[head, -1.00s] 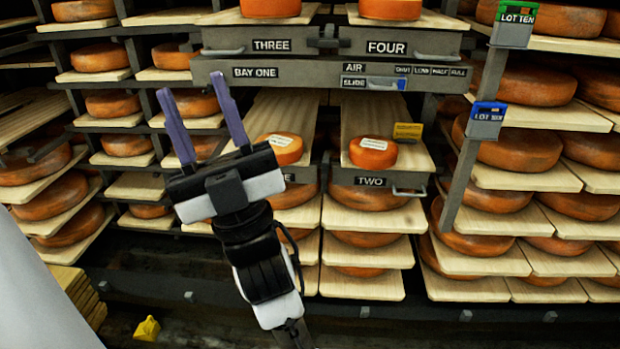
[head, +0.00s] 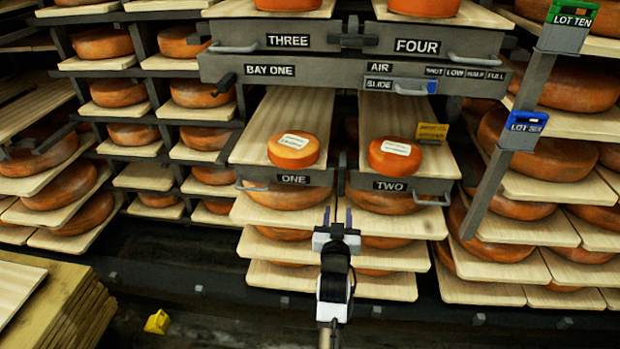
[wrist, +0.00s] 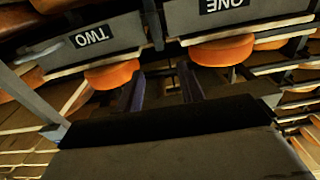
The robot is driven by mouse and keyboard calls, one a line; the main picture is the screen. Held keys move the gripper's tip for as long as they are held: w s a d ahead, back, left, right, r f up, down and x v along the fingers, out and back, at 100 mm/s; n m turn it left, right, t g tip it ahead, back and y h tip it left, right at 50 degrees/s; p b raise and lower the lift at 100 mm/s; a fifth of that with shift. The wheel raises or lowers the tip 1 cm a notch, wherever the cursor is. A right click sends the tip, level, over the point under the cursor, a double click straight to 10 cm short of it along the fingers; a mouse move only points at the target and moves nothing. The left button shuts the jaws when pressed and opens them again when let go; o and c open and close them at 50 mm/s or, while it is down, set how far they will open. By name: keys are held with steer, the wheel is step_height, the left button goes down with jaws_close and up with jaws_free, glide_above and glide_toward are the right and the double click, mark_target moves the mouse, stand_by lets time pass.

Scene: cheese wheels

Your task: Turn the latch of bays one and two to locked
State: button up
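The tray of bay one, its front labelled ONE (head: 318,178), and the tray of bay two, labelled TWO (head: 415,186), are pulled out side by side. Each carries an orange cheese wheel with a white label, one on bay one (head: 293,154) and one on bay two (head: 390,160). Small dark latch-like parts (head: 341,176) show in the gap between the two fronts; their setting is too small to tell. My gripper (head: 337,215) is open and empty, just below this gap. The wrist view shows both fronts upside down, TWO (wrist: 118,42) and ONE (wrist: 250,14), beyond my fingers.
A grey beam labelled BAY ONE (head: 310,72) with a blue-ended slide (head: 431,87) crosses above. Handles stick out at bay one (head: 252,187) and bay two (head: 432,201). A post with a blue LOT SIX box (head: 524,130) stands right. Stacked boards (head: 60,310) lie lower left.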

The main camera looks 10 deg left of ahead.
mark_target(341, 185)
steer(key=w, duration=0.4)
steer(key=w+p, duration=0.1)
steer(key=w, duration=0.8)
steer(key=shift+w+d+f+p, duration=0.15)
steer(key=shift+w+f+p, duration=0.2)
steer(key=shift+w+f, duration=0.05)
jaws_close()
